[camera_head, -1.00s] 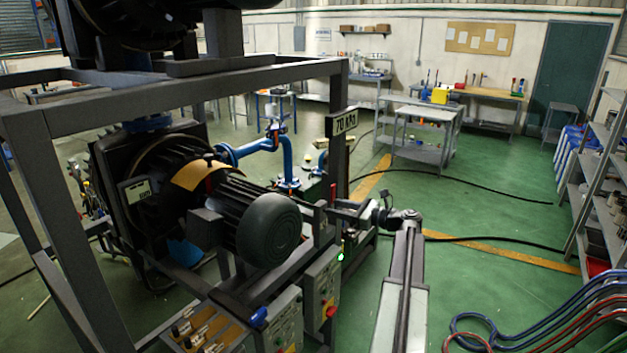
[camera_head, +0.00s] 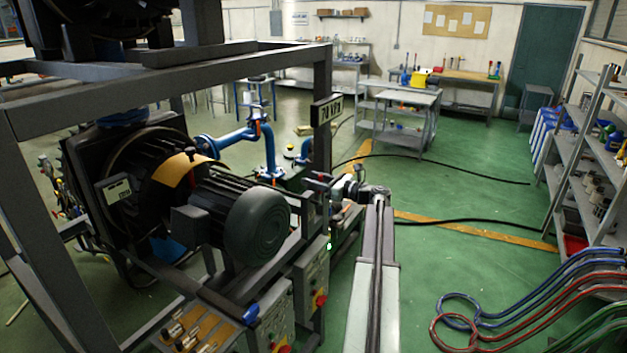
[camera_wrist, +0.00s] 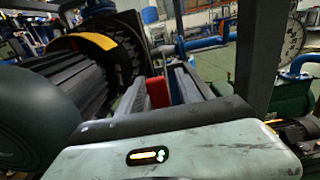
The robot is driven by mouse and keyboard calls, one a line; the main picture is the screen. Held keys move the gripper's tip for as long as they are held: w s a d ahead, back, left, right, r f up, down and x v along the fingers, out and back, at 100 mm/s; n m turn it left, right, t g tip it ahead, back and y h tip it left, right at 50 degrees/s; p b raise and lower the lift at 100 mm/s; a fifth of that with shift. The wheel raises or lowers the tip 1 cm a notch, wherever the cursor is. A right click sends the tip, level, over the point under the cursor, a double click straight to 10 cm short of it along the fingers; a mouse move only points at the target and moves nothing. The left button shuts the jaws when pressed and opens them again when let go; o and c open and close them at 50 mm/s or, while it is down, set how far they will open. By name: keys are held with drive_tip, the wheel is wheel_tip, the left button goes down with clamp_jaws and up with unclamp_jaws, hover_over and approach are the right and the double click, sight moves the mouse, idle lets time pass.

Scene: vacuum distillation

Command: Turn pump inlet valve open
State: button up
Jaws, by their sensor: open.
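My gripper (camera_head: 312,184) is open at the end of my outstretched arm, beside the right side of the pump frame in the head view. In the wrist view its grey fingers (camera_wrist: 167,88) are apart, with a red piece (camera_wrist: 157,92) showing between them. I cannot tell whether this red piece is the valve's handle or whether the fingers touch it. Blue pipework (camera_head: 268,150) rises behind the pump motor (camera_head: 256,225), and shows as a blue pipe (camera_wrist: 205,42) in the wrist view. I cannot clearly make out the pump inlet valve.
The dark steel frame (camera_head: 322,120) with a pressure sign (camera_head: 328,109) stands close to my gripper. Control boxes (camera_head: 310,285) hang below it. A round gauge (camera_wrist: 292,40) is at the wrist view's right. Hoses (camera_head: 520,300) are at front right; green floor (camera_head: 450,200) is open.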

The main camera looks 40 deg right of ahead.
drive_tip(key=shift+w, duration=0.1)
clamp_jaws()
idle(1.4)
